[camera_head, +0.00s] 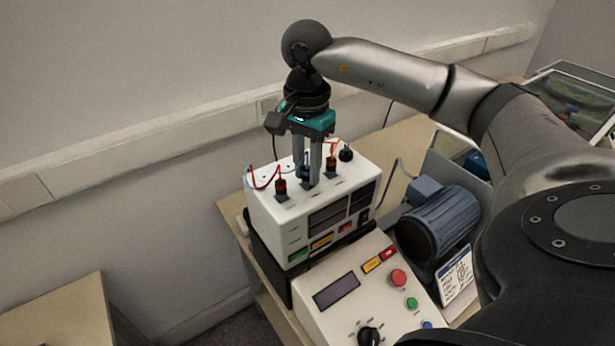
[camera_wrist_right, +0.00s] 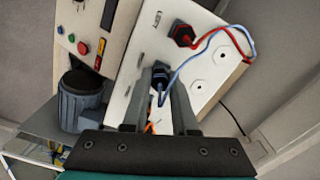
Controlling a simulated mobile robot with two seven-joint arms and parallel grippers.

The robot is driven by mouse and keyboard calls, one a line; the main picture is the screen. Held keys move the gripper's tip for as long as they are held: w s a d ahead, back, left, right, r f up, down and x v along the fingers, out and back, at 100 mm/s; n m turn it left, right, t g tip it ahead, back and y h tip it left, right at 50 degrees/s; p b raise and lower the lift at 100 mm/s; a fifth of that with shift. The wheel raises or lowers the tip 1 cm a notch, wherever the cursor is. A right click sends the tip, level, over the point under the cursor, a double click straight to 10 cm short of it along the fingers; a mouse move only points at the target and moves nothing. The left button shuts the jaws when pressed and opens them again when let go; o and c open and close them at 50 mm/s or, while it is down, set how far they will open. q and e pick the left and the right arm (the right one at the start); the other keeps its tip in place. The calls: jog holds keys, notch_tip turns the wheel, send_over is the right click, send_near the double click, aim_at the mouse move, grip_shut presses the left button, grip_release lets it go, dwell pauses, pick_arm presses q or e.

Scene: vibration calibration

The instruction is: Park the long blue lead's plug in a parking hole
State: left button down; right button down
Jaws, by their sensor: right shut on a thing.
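The white instrument box (camera_head: 268,215) stands on the bench, with plugs and leads on its top. My right gripper (camera_head: 308,180) points down at the box top, its fingers shut on the dark blue plug (camera_wrist_right: 160,78). The blue lead (camera_wrist_right: 188,62) leaves this plug and loops to the right in the wrist view. I cannot tell whether the plug is seated in a socket or just above the top. Two small round holes show bare on the white top in the wrist view, a nearer hole (camera_wrist_right: 197,85) and a farther hole (camera_wrist_right: 225,57). My left gripper is not in view.
A red plug (camera_head: 281,187) with a red lead stands beside my fingers; another red plug (camera_head: 331,163) and a black knob (camera_head: 346,154) are behind. A control panel (camera_head: 345,305) is in front, a blue motor (camera_head: 438,222) to the right. The wall is behind.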

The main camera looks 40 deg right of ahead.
jog(key=shift+r+p, duration=0.35)
jog(key=shift+r, duration=0.25)
dwell(0.8)
jog(key=shift+r+p, duration=1.25)
jog(key=shift+r, duration=0.5)
jog(key=shift+w+a, duration=0.35)
jog(key=shift+w, duration=0.1)
jog(key=p, duration=0.1)
send_over(264, 177)
jog(key=shift+s+d+f, duration=0.15)
jog(key=shift+s+f, duration=0.05)
jog(key=shift+s, duration=0.1)
jog(key=shift+w+a+f+b, duration=0.1)
jog(key=shift+w+f+b, duration=0.1)
jog(key=shift+f, duration=0.2)
jog(key=shift+w+a+f+b, duration=0.1)
jog(key=shift+f+b, duration=0.05)
jog(key=shift+f, duration=0.25)
jog(key=shift+f+b, duration=0.65)
jog(key=shift+f, duration=0.25)
jog(key=shift+f+b, duration=0.5)
jog(key=shift+f, duration=0.25)
